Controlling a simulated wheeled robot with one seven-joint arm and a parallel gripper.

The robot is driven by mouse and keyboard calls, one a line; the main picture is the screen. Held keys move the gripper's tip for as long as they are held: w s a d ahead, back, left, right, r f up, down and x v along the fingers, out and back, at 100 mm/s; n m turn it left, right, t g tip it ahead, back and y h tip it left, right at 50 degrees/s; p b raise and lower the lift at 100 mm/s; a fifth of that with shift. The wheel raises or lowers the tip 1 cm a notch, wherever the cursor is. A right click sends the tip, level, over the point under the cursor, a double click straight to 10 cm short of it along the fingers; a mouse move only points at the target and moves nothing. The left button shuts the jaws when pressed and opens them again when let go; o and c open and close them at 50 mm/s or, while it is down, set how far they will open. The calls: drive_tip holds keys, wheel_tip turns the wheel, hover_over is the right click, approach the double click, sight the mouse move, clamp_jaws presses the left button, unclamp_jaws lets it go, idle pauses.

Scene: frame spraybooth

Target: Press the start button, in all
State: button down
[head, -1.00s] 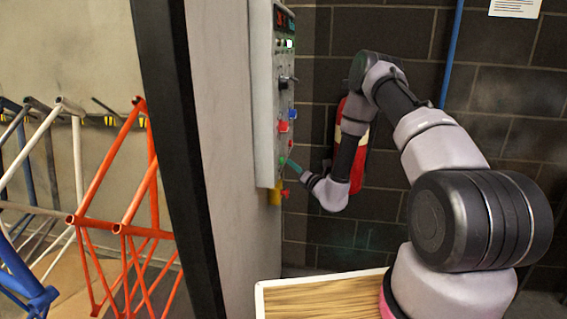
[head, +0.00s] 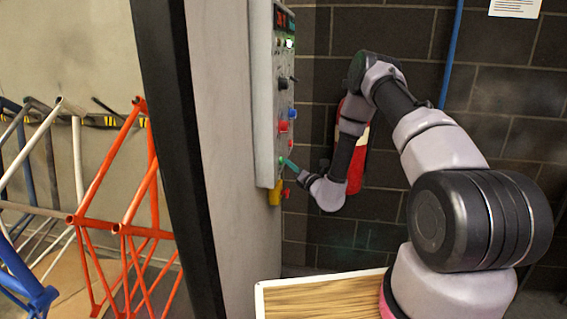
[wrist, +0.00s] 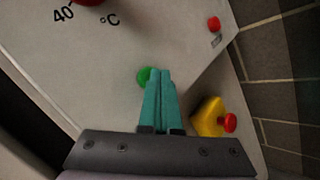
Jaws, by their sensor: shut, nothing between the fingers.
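A round green button (wrist: 144,76) sits on the pale grey control panel (wrist: 120,45). In the head view the panel (head: 263,110) is seen nearly edge-on, and the green button (head: 281,160) shows small on its lower part. My gripper (wrist: 159,72) has its two teal fingers together with nothing between them. The fingertips are at the button's right edge in the wrist view and cover part of it. In the head view my gripper (head: 288,162) is right at the panel face by the button. I cannot tell whether the tips touch it.
A yellow housing with a red button (wrist: 211,118) is right of my fingers. Another red button (wrist: 214,23) is at upper right. Bike frames (head: 120,220) hang at left, behind the dark post (head: 178,150). A wooden-topped surface (head: 320,298) is below.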

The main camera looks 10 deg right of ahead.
drive_tip(key=shift+a, duration=0.2)
drive_tip(key=shift+d, duration=0.1)
idle(0.4)
drive_tip(key=shift+s+d, duration=0.25)
drive_tip(key=shift+d, duration=0.5)
drive_tip(key=d, duration=0.1)
drive_tip(key=s+d, duration=0.1)
drive_tip(key=d, duration=0.2)
drive_tip(key=shift+s+d, duration=0.25)
drive_tip(key=shift+d, duration=0.15)
idle(0.3)
